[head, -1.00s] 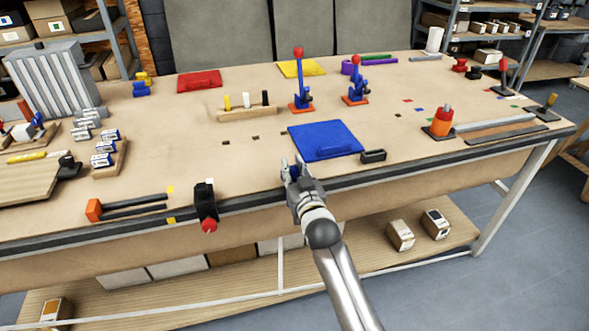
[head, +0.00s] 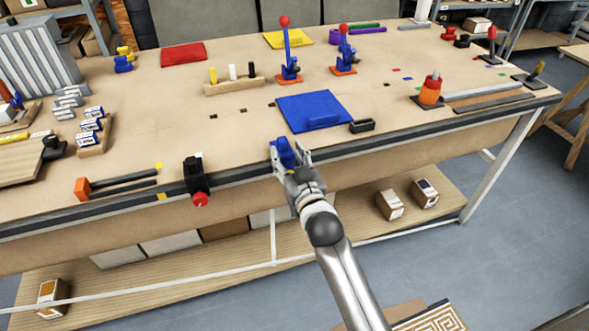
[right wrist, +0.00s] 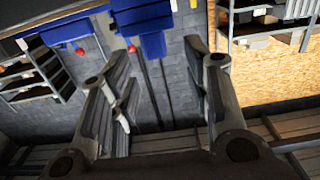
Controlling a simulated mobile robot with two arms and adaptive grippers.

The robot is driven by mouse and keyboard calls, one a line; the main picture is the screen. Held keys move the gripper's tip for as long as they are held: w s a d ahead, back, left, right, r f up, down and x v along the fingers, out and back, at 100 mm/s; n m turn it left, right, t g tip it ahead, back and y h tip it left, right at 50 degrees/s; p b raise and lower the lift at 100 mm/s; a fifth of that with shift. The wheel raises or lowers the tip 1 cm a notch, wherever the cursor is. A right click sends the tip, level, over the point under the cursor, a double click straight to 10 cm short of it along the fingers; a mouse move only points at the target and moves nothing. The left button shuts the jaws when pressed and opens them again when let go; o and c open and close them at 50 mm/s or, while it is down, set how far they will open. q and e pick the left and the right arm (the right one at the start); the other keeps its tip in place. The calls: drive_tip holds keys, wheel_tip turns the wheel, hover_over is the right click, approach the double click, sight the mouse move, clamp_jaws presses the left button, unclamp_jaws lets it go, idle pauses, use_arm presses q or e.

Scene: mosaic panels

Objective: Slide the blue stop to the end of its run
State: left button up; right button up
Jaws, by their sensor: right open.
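The blue stop (head: 285,151) shows at the table's front edge as a small blue piece, partly hidden by my right gripper (head: 290,148). My right gripper points away from me with its fingers apart, one on either side of the blue in the head view. In the right wrist view a blue piece (right wrist: 145,20) shows beyond the spread fingers (right wrist: 155,55). I see no grip on it, and cannot tell whether a finger touches it. My left gripper is not in view.
A blue panel (head: 305,106) lies just behind, with a small black box (head: 361,126) at its right. A black clamp with a red knob (head: 196,180) sits on the front edge to the left. Two red-knobbed levers (head: 289,60) stand farther back.

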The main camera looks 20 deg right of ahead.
drive_tip(key=s, duration=0.5)
drive_tip(key=shift+s, duration=0.2)
drive_tip(key=s+f+n+g, duration=0.1)
drive_tip(key=s+f+g, duration=0.25)
drive_tip(key=f, duration=0.85)
drive_tip(key=s+f+g, duration=0.2)
drive_tip(key=s+f, duration=0.3)
drive_tip(key=f, duration=0.8)
drive_tip(key=s+f+n+g, duration=0.1)
drive_tip(key=s+f+g, duration=0.25)
drive_tip(key=f, duration=0.85)
drive_tip(key=s+d+f+g, duration=0.2)
drive_tip(key=s+f, duration=0.5)
drive_tip(key=s, duration=0.5)
drive_tip(key=s+d+f+g, duration=0.3)
drive_tip(key=s+f, duration=0.3)
drive_tip(key=s, duration=0.6)
drive_tip(key=s+d+f+g, duration=0.2)
drive_tip(key=s+f, duration=0.5)
drive_tip(key=s, duration=0.5)
drive_tip(key=shift+s+d+f+g+h, duration=0.15)
drive_tip(key=shift+s+f+g+h, duration=0.2)
drive_tip(key=shift+g, duration=0.15)
